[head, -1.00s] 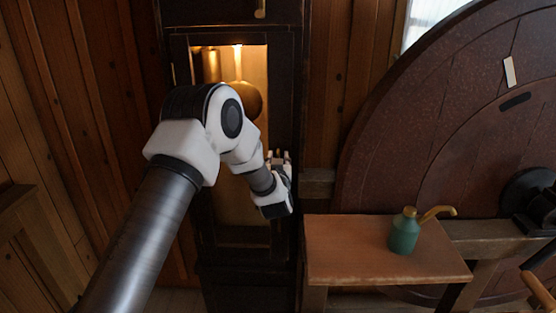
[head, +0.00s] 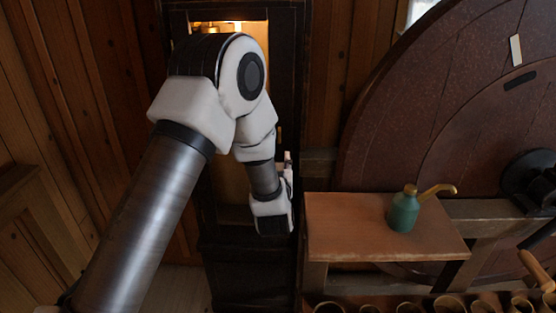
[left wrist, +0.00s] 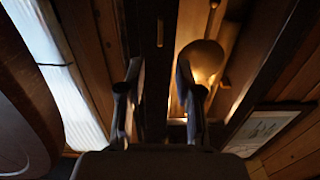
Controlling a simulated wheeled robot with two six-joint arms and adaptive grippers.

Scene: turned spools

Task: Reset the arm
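My left gripper (head: 286,160) is in front of a tall dark wooden case, and my left arm crosses the view from the lower left. In the left wrist view its two fingers (left wrist: 159,75) stand apart with nothing between them, so it is open and empty. A rounded brown bob (left wrist: 203,60) inside the lit case shows beyond the right finger there. In the head view my arm hides the bob. My right gripper is not in view.
A small wooden bench (head: 340,225) carries a green oil can (head: 404,211) with a brass spout. A large dark wheel (head: 440,100) stands behind it. A row of round hollow wooden pieces (head: 447,305) lines the bottom right edge. The tall case (head: 284,60) stands against a plank wall.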

